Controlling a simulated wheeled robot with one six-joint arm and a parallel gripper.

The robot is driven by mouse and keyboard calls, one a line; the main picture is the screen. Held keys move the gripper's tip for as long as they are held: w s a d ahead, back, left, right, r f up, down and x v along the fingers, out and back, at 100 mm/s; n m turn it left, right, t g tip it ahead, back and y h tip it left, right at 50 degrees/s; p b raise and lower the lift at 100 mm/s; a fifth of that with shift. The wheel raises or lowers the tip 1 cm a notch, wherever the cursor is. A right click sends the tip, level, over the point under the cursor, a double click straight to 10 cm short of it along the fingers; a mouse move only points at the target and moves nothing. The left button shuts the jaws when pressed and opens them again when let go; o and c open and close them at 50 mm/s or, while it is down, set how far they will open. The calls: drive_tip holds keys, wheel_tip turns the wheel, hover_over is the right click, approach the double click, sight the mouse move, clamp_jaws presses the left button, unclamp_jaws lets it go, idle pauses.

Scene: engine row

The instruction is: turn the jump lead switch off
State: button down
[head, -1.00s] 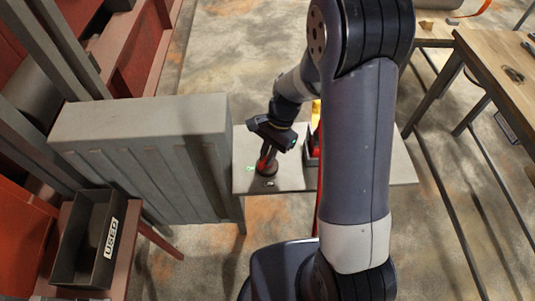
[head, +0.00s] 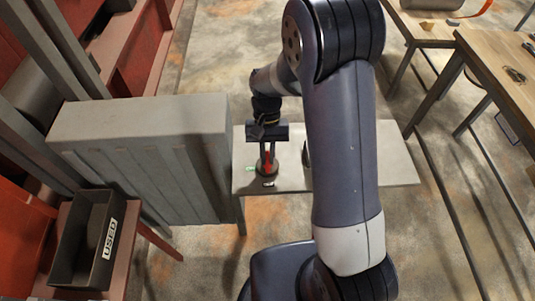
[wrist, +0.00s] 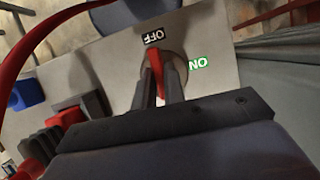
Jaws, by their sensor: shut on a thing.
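The jump lead switch has a red handle (head: 268,160) on a dark round base, on a grey-white table (head: 375,168). My gripper (head: 268,158) is shut on this handle from above. In the wrist view the red handle (wrist: 154,70) sits between the two dark fingers of my gripper (wrist: 157,85), and its end points at the black OFF label (wrist: 153,37). The green ON label (wrist: 198,64) lies to the right of the base. In the head view the ON label (head: 250,169) is left of the switch and the OFF label (head: 269,184) is below it.
A grey ribbed cabinet (head: 140,140) stands against the table's left side. A dark bin marked USED (head: 85,245) is at lower left. In the wrist view a blue block (wrist: 27,93), a red cable (wrist: 25,60) and dark blocks lie left of the switch. Wooden benches (head: 500,60) stand at right.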

drive_tip(key=shift+n, duration=0.3)
drive_tip(key=c, duration=1.5)
unclamp_jaws()
drive_tip(key=b+v, duration=0.1)
drive_tip(key=v, duration=0.9)
drive_tip(key=shift+w+a+r, duration=0.1)
drive_tip(key=shift+w+r, duration=0.05)
drive_tip(key=shift+r, duration=0.25)
drive_tip(key=p+x, duration=0.1)
drive_tip(key=x, duration=1)
